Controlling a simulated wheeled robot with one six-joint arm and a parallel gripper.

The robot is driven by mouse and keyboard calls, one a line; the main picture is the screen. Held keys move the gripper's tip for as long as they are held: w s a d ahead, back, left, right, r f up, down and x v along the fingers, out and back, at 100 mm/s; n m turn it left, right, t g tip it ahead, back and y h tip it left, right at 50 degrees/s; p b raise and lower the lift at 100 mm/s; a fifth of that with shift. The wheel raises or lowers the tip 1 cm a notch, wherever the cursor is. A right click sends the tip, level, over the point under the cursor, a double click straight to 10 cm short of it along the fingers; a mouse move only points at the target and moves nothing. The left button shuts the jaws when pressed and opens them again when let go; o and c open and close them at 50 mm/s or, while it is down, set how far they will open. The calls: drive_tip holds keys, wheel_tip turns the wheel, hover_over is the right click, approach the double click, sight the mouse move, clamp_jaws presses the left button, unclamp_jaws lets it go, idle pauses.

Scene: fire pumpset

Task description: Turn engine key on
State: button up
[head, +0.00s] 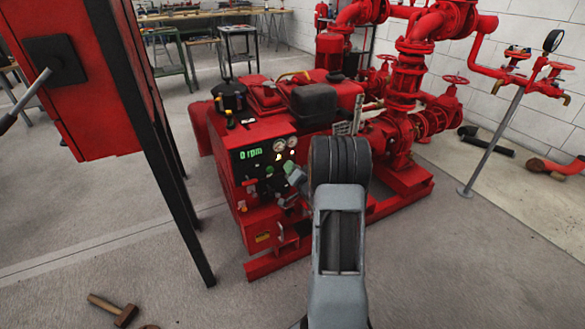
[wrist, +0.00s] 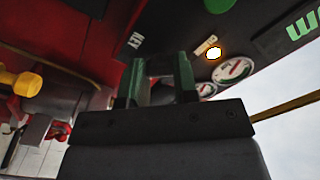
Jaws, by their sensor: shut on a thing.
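The red pump engine's black control panel (head: 238,165) shows a green "0 rpm" readout (head: 250,154) in the head view. My gripper (head: 291,170) is at the right part of this panel, partly behind my arm. In the wrist view my gripper (wrist: 160,68) has its green fingertips up against the panel (wrist: 163,22), close to a small label that seems to read "KEY" (wrist: 136,40). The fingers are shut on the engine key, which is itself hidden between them. Its turned position cannot be told.
A lit yellow lamp (wrist: 213,53) and round gauges (wrist: 234,70) are beside the fingers. A red cabinet (head: 85,75) on dark posts stands at left. Red pipes (head: 405,85) rise at right. A hammer (head: 113,309) lies on the otherwise open floor at front left.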

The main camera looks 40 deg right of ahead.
idle(0.3)
drive_tip(key=o, duration=0.9)
drive_tip(key=s+p, duration=0.1)
drive_tip(key=s, duration=0.3)
drive_tip(key=s+a, duration=0.1)
drive_tip(key=s, duration=0.4)
drive_tip(key=s+a+p, duration=0.1)
drive_tip(key=s, duration=0.3)
drive_tip(key=shift+s+p, duration=0.3)
